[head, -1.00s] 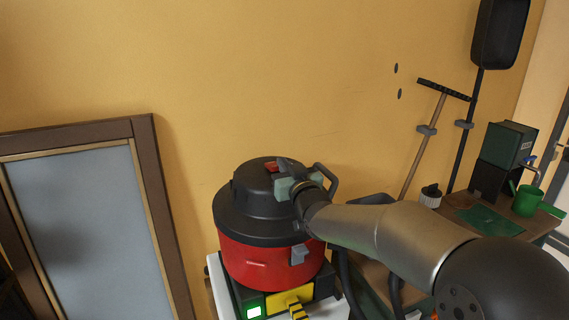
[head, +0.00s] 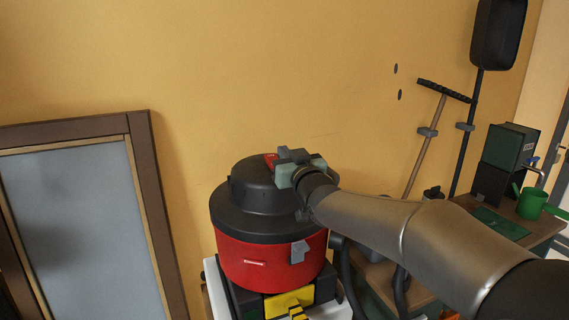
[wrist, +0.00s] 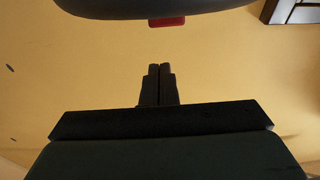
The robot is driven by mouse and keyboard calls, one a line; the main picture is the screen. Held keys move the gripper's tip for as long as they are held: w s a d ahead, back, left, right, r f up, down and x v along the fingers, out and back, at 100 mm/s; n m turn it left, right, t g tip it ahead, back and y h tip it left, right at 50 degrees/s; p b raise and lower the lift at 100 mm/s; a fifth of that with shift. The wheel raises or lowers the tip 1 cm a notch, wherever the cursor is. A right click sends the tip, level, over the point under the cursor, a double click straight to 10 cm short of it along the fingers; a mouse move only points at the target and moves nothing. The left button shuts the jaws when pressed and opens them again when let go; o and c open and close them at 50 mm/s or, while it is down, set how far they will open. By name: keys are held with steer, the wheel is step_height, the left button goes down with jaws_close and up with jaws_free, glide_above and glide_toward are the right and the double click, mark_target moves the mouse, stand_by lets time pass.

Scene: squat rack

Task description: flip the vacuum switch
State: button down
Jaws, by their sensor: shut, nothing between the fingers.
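The vacuum (head: 268,225) has a red drum and a black domed lid. Its red switch (head: 270,160) shows on top of the lid, partly hidden by my gripper. My gripper (head: 288,154) is at the lid's right upper side, close to the switch; I cannot tell from the head view whether they touch. In the wrist view my two fingers (wrist: 159,70) are shut together with nothing between them. The red switch (wrist: 167,21) shows there beneath the dark lid (wrist: 150,5), with a visible gap in the picture between it and the fingertips.
The vacuum stands on a black and yellow case (head: 290,302) over a white surface. A framed panel (head: 75,215) leans at the left. A bench with a green watering can (head: 531,203) and a wall-hung broom (head: 430,140) are at the right. The wall above the vacuum is clear.

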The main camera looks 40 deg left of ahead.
steer(key=s+d+f+b, duration=0.4)
steer(key=d, duration=0.3)
steer(key=shift+s+d+f, duration=0.2)
steer(key=shift+s+f, duration=0.05)
steer(key=shift+s, duration=0.1)
steer(key=w+d+f+m+h, duration=0.15)
steer(key=d+f+h, duration=0.3)
steer(key=d, duration=0.45)
steer(key=d+f+m+g+h, duration=0.1)
steer(key=d+f+m+h, duration=0.25)
steer(key=d+f, duration=0.45)
steer(key=w+d+f+m+h, duration=0.1)
steer(key=d+f+h, duration=0.25)
steer(key=d, duration=0.75)
steer(key=s+d+f+m+g+h, duration=0.2)
steer(key=s+d+f+g, duration=0.2)
steer(key=s+d, duration=0.5)
steer(key=s+d+f+m+g+h, duration=0.2)
steer(key=s+d+f+g, duration=0.3)
steer(key=s+d, duration=0.5)
steer(key=s+m, duration=0.1)
steer(key=s, duration=0.3)
steer(key=shift+d, duration=0.3)
steer(key=shift+f+h, duration=0.1)
steer(key=shift+h, duration=0.15)
